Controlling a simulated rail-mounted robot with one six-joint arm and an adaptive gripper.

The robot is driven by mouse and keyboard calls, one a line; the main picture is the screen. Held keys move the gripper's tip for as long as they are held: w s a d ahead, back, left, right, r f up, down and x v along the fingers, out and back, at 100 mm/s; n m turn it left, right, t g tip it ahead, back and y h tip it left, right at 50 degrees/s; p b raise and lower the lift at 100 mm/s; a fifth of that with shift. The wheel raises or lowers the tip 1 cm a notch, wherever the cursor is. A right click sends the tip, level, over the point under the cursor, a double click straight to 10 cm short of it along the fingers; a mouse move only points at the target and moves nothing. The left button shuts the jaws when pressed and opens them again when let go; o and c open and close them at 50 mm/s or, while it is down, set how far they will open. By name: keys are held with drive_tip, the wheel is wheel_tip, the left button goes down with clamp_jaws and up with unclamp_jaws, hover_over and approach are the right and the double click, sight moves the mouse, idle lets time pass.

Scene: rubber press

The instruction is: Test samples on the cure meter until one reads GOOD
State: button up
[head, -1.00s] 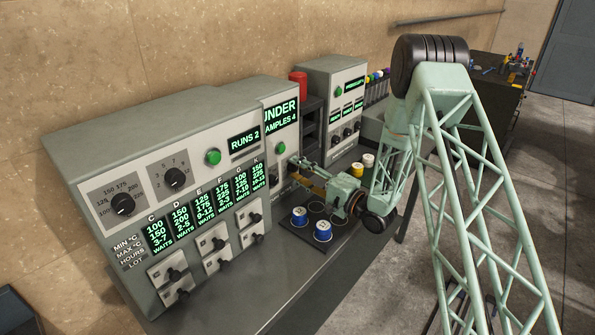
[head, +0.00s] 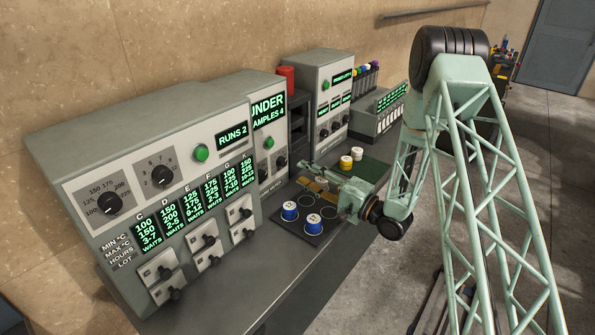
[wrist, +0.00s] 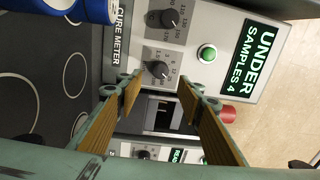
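The cure meter (head: 268,81) stands at the middle of the head view. Its green display reads UNDER and SAMPLES 4. In the wrist view, the cure meter's panel (wrist: 187,40) shows two knobs, a green button (wrist: 207,54) and the display (wrist: 252,62). My gripper (head: 308,178) is in front of the cure meter, near the back of a dark mat. In the wrist view, my gripper (wrist: 160,88) is open with nothing between its fingers. Two blue samples with white tops, one left (head: 289,211) and one right (head: 312,224), stand on the dark mat (head: 300,233).
A large press panel (head: 160,135) at the left reads RUNS 2. White (head: 346,162) and yellow (head: 357,153) samples stand behind my gripper. Another instrument (head: 318,75), a red cylinder (head: 287,79) and a rack of coloured-top tubes (head: 367,77) stand farther back.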

drive_tip(key=shift+v, duration=1.65)
